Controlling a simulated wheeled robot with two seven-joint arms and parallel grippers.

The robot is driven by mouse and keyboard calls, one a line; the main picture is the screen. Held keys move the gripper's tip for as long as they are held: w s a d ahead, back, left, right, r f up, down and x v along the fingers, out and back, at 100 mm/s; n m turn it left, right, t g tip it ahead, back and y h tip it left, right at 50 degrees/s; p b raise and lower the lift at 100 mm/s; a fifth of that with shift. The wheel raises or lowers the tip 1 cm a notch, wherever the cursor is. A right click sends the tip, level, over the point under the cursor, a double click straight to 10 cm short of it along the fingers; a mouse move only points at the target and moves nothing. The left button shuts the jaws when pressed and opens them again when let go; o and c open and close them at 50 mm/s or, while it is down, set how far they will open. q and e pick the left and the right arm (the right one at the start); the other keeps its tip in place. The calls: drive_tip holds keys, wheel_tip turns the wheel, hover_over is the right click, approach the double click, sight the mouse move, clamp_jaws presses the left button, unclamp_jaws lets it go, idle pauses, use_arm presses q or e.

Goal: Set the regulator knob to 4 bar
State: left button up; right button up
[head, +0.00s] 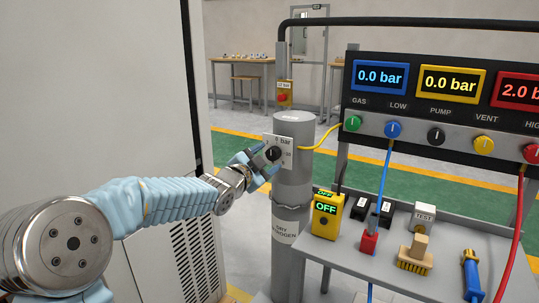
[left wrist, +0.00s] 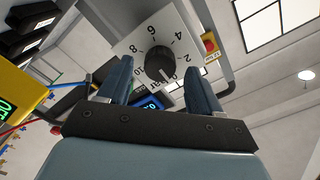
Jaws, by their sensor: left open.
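The regulator knob (left wrist: 158,58) is round and black, on a white dial plate (left wrist: 128,48) with numbers from 2 to 10 around it. Its white pointer mark is at the 0 bar end of the scale. In the head view the knob (head: 273,153) and its plate (head: 283,141) are on the upper part of the grey cylinder. My left gripper (head: 264,168) is open in front of the knob. In the left wrist view its two fingers (left wrist: 160,82) are apart, with the knob showing between and beyond them. I cannot tell whether they touch it. My right gripper is not in view.
The grey cylinder (head: 292,188) stands left of a bench (head: 385,262). A panel (head: 450,137) shows 0.0, 0.0 and 2.0 bar. A yellow OFF meter (head: 327,218) and a brush (head: 415,258) are on the bench. A large pale cabinet (head: 95,90) is at left.

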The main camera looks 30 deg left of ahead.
use_arm(q)
drive_tip(key=shift+w, duration=1.1)
drive_tip(key=shift+d, duration=0.1)
drive_tip(key=c, duration=1)
drive_tip(key=shift+c, duration=0.2)
